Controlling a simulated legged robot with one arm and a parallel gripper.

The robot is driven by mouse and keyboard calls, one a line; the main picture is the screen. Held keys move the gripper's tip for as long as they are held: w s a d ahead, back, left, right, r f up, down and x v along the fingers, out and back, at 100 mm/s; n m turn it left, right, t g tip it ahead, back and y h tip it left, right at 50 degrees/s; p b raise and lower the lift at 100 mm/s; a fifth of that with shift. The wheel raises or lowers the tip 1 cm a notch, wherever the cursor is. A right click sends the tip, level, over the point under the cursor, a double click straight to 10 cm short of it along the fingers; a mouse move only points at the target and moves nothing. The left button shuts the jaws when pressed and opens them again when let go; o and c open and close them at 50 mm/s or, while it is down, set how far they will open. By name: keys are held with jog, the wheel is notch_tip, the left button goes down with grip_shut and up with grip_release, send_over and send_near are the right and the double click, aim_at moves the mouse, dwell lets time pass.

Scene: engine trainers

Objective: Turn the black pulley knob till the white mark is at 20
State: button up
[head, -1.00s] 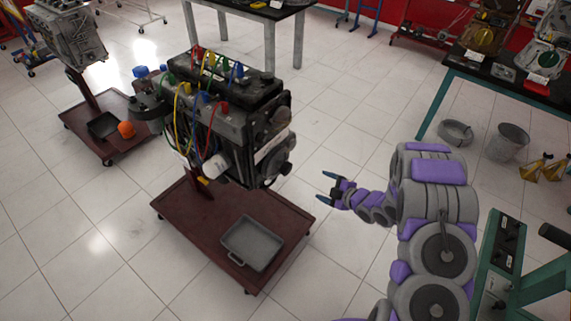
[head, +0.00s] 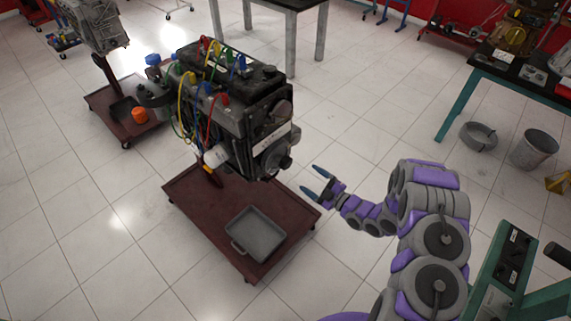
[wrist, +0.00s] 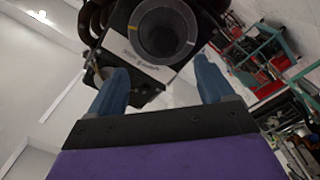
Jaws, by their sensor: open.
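The black pulley knob (head: 277,158) is on the right end face of the dark engine (head: 235,105). In the wrist view the knob (wrist: 166,32) is a dark round ring at the top, with a yellowish mark on its left side and a small pale mark on its right. A white label plate lies below it; its print and any scale numbers are too small to read. My gripper (head: 313,180) is open and empty, to the right of the knob and apart from it. In the wrist view its two blue fingers (wrist: 160,66) are spread below the knob.
The engine stands on a dark red wheeled base (head: 190,190) with a grey tray (head: 257,234) on it. Colored cables loop over the engine's side. A green stand (head: 505,265) is at the lower right. The tiled floor between is clear.

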aim_at(290, 163)
jog(key=x, duration=0.3)
jog(key=s+a+x, duration=0.1)
jog(key=x, duration=0.3)
jog(key=b+x, duration=0.1)
jog(key=x, duration=0.3)
jog(key=shift+s+a+f, duration=0.2)
jog(key=shift+s, duration=0.1)
jog(key=shift+w+d+r, duration=0.1)
jog(key=shift+w+d, duration=0.1)
jog(key=shift+w, duration=0.25)
jog(key=shift+w+d+r, duration=0.1)
jog(key=shift+w+d, duration=0.1)
jog(key=shift+w, duration=0.25)
jog(key=shift+d+r, duration=0.1)
jog(key=shift+d, duration=0.35)
jog(key=shift+a, duration=1.2)
jog(key=shift+c, duration=0.5)
jog(key=shift+a, duration=0.1)
jog(key=shift+c, duration=0.8)
jog(key=shift+d, duration=0.5)
jog(key=c, duration=0.5)
jog(key=shift+d, duration=0.1)
jog(key=shift+c, duration=1.4)
